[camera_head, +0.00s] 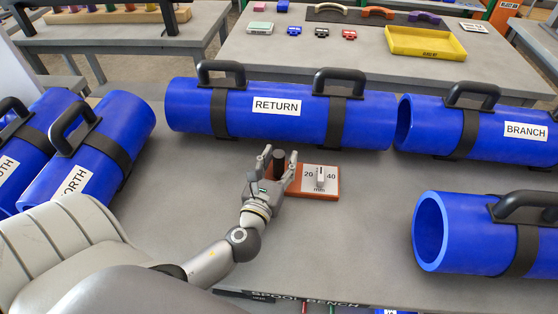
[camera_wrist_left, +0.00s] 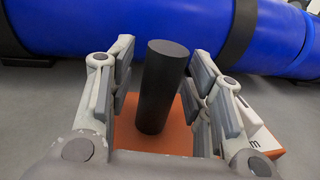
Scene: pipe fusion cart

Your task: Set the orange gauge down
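The orange gauge (camera_head: 334,190) lies flat on the grey bench, with a white scale plate marked 20, 40 and mm and a dark upright post at its left end. In the left wrist view the dark post (camera_wrist_left: 162,88) stands on the orange base (camera_wrist_left: 150,141). My left gripper (camera_head: 279,163) is at the post, with its fingers on either side. In the left wrist view my left gripper (camera_wrist_left: 160,95) is open, with gaps between the post and the finger pads. My right gripper is not in view.
A blue RETURN pipe (camera_head: 350,118) lies behind the gauge, and a BRANCH pipe (camera_head: 490,130) is to its right. Another blue pipe (camera_head: 465,240) lies at the front right, and blue pipes (camera_head: 115,135) are at the left. Bench surface in front of the gauge is clear.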

